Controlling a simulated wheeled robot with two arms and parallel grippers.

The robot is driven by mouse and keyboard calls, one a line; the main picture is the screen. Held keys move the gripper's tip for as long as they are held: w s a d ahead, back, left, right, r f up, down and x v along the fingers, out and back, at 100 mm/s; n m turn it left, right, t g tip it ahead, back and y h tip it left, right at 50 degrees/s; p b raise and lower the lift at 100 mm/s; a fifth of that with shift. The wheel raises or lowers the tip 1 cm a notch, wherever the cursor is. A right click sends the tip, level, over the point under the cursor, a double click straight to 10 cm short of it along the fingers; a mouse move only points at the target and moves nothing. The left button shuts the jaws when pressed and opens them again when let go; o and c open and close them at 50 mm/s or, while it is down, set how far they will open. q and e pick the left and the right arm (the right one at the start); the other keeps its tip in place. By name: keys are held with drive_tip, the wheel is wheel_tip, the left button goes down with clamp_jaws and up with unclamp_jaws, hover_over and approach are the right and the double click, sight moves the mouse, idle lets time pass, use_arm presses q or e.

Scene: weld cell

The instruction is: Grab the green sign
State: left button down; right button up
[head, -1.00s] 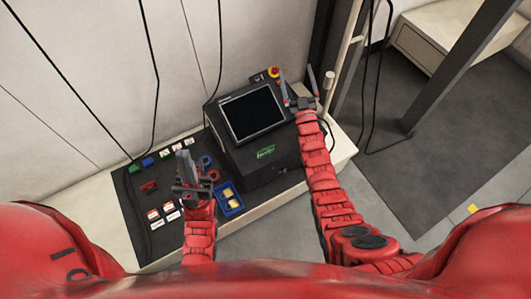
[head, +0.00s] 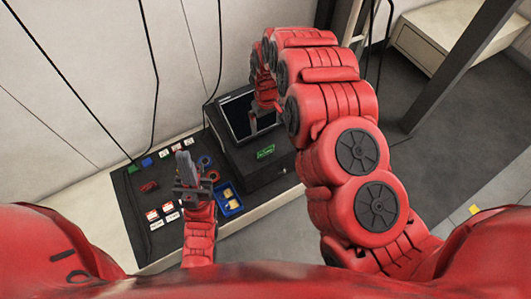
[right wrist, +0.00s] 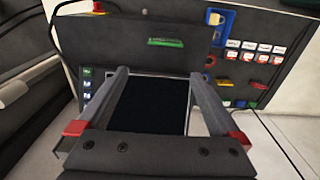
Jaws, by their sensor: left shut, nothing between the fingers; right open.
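A green label with light lettering (head: 265,152) sits on the front of a black box with a screen (head: 250,172). It also shows in the right wrist view as a green strip (right wrist: 165,43) beyond the fingertips. A small green piece (head: 134,168) lies at the far left of the dark mat and also shows in the right wrist view (right wrist: 254,104). My right gripper (right wrist: 159,73) is open and empty over the box's screen; in the head view my arm partly hides it. My left gripper (head: 184,153) is shut and empty above the mat.
The dark mat (head: 140,215) holds several white-and-red cards (head: 168,207), a blue tray with yellow pieces (head: 229,201), a blue piece (head: 147,162) and red pieces. Black cables hang near the wall. A dark post (head: 455,70) stands at the right.

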wheel_tip(320, 180, down, 3)
drive_tip(key=s+b, duration=0.1)
drive_tip(key=b, duration=0.2)
hover_over(265, 154)
drive_tip(key=f, duration=0.8)
drive_tip(key=shift+w+d, duration=0.15)
drive_tip(key=shift+d, duration=0.1)
drive_tip(key=shift+w+a+f, duration=0.1)
drive_tip(key=shift+a+f, duration=0.05)
drive_tip(key=shift+f, duration=2.8)
drive_tip(key=shift+c, duration=0.3)
drive_tip(key=c, duration=1)
